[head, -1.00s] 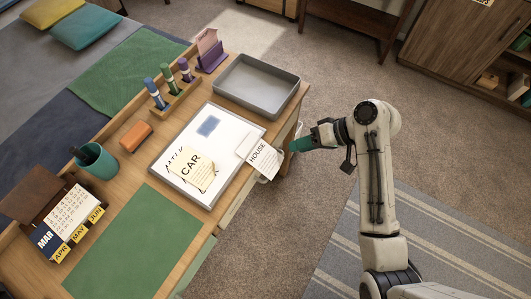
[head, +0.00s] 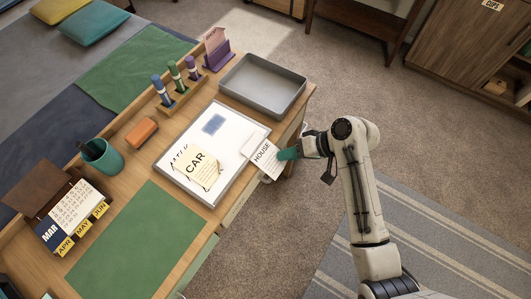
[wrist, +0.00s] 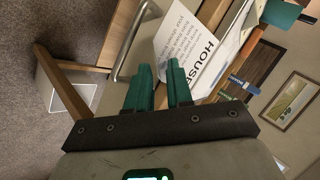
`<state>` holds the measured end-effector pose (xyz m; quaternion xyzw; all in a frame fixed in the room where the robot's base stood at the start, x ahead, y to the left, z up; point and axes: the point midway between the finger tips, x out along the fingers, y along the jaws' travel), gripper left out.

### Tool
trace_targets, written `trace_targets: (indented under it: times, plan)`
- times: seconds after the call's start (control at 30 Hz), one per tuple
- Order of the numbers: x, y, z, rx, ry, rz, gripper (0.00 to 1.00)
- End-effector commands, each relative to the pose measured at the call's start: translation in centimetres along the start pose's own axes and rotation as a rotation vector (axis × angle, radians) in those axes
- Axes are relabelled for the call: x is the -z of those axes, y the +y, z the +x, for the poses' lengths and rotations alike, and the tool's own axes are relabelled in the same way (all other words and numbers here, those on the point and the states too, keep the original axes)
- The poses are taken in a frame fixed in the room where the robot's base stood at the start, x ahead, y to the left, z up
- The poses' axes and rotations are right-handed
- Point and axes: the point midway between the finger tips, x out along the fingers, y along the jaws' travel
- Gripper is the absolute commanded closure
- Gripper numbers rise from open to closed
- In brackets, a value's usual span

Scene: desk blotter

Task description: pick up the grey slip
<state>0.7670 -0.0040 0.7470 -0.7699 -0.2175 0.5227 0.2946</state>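The pale grey-white slip printed HOUSE (head: 266,159) lies on the right edge of the whiteboard (head: 228,186) and sticks out past the desk's front edge. My gripper (head: 287,154), with green fingers, is at the slip's overhanging right end in the head view. In the wrist view my gripper (wrist: 159,76) shows its two fingers apart with a gap between them. The slip (wrist: 188,45) shows just beyond the fingertips, partly behind the right finger. I cannot tell whether any finger touches it.
Marker holder (head: 181,95), orange block (head: 141,132), teal cup (head: 103,158) and calendar (head: 70,212) line the desk's left side.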

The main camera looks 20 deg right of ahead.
Motion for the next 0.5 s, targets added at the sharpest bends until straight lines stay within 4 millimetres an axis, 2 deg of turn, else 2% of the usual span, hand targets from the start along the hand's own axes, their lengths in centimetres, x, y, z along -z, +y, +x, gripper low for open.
trace_targets:
  times: [0.03,0.2,0.5]
  plan:
    - [0.01,0.00,-0.02,0.000,0.000,0.000,0.84]
    - [0.02,0.00,-0.03,0.000,0.000,0.000,1.00]
    - [0.01,0.00,-0.02,0.000,0.000,0.000,1.00]
